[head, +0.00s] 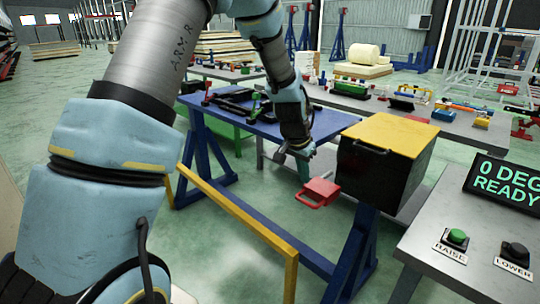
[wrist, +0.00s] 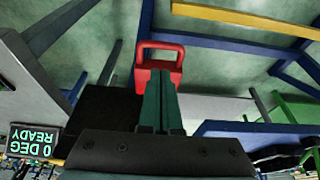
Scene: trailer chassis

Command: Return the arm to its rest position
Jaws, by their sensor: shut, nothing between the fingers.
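My arm reaches from the left of the head view down over the blue table. My gripper (head: 304,178) points downward beside the black box with the yellow top (head: 392,136). In the wrist view its two teal fingers (wrist: 161,76) are pressed together with nothing between them. A red handle (head: 318,191) sticks out low in front of the box, just right of my fingers. In the wrist view the red handle (wrist: 160,50) shows behind and beyond the fingertips, and the fingers hide part of it. I cannot tell whether they touch it.
A blue table (head: 270,124) holds black parts. A yellow rail (head: 240,228) and blue trestle legs stand below. At the right, a grey table (head: 440,270) carries green RAISE and black LOWER buttons and a display (head: 507,181) reading "0 DEG READY". Open green floor lies between.

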